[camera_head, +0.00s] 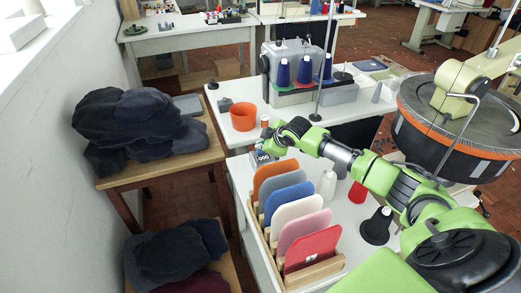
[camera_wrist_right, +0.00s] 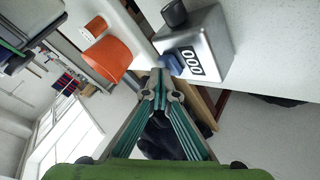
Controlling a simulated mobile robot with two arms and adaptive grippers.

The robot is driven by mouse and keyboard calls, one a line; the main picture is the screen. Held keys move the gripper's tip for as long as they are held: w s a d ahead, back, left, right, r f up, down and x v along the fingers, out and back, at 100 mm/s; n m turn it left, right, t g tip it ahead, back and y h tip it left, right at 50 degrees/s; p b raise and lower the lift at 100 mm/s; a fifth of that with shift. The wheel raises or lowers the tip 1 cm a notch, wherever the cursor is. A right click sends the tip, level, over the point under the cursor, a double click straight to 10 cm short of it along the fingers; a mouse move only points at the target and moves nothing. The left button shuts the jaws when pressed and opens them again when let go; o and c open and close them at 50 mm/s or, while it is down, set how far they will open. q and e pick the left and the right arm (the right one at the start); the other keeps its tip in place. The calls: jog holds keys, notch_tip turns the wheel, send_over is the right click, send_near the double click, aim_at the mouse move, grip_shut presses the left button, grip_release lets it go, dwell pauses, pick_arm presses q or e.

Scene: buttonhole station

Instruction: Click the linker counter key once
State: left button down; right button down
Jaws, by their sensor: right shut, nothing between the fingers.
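The linker counter (camera_wrist_right: 212,45) is a grey metal box with a display reading 000, a black knob (camera_wrist_right: 174,13) and a blue key (camera_wrist_right: 171,64). In the head view the counter (camera_head: 263,157) stands at the back left of the near table, partly hidden by my right arm. My right gripper (camera_wrist_right: 160,76) is shut and empty, its fingertips right by the blue key; I cannot tell whether they touch it. In the head view the right gripper (camera_head: 268,138) is small, just above the counter. My left gripper is not in view.
A wooden rack (camera_head: 264,237) of coloured panels stands in front of the counter. An orange tub (camera_head: 243,117) stands behind it, also in the wrist view (camera_wrist_right: 107,58). Cones, including a black one (camera_head: 376,227), stand to the right. Dark fabric (camera_head: 140,125) is piled at left.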

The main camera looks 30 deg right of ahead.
jog(key=shift+f, duration=0.35)
dwell(0.3)
jog(key=shift+r, duration=0.1)
jog(key=shift+r+p, duration=0.9)
jog(key=shift+p, duration=0.15)
notch_tip(320, 180, up, 5)
jog(key=p, duration=0.5)
dwell(0.4)
